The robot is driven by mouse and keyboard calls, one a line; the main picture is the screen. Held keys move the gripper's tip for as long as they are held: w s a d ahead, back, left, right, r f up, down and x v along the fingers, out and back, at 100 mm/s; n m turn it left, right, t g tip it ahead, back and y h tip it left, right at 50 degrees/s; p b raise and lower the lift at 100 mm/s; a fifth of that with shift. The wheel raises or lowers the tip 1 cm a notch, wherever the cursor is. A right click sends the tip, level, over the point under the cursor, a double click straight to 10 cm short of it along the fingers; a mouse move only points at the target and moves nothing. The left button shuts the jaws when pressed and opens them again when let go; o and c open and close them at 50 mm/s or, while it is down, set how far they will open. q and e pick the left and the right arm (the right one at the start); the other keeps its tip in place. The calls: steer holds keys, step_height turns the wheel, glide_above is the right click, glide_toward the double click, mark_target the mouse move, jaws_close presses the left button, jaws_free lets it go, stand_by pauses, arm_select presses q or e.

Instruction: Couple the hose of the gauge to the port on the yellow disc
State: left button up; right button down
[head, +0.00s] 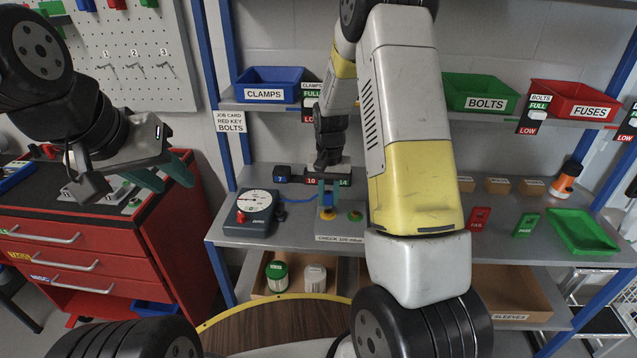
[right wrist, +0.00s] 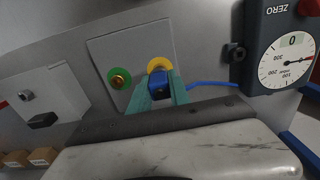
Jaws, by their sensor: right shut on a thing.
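The gauge (head: 255,212), a dark box with a white dial, stands on the shelf left of the discs; its dial also shows in the right wrist view (right wrist: 285,65). Its blue hose (head: 297,201) runs right to my right gripper (head: 327,195). In the right wrist view, the teal fingers are shut on the hose's blue end (right wrist: 158,82), in front of the yellow disc (right wrist: 158,64). The end hides the yellow disc's port, so I cannot tell whether they are joined. The green disc (right wrist: 119,77) beside it has a bare brass port. My left gripper (head: 177,185) is open and empty.
A grey block with a dark stub (right wrist: 48,108) stands beyond the green disc. A dark numbered block (head: 310,180) lies behind my right gripper. Red and green tags and a green tray (head: 580,232) are on the shelf at right. A red drawer cabinet (head: 110,250) stands at left.

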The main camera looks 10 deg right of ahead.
mark_target(329, 193)
steer(key=shift+f, duration=0.9)
steer(key=c, duration=1.1)
jaws_free()
steer(key=shift+r, duration=0.1)
step_height(329, 193, up, 8)
steer(key=shift+f, duration=0.2)
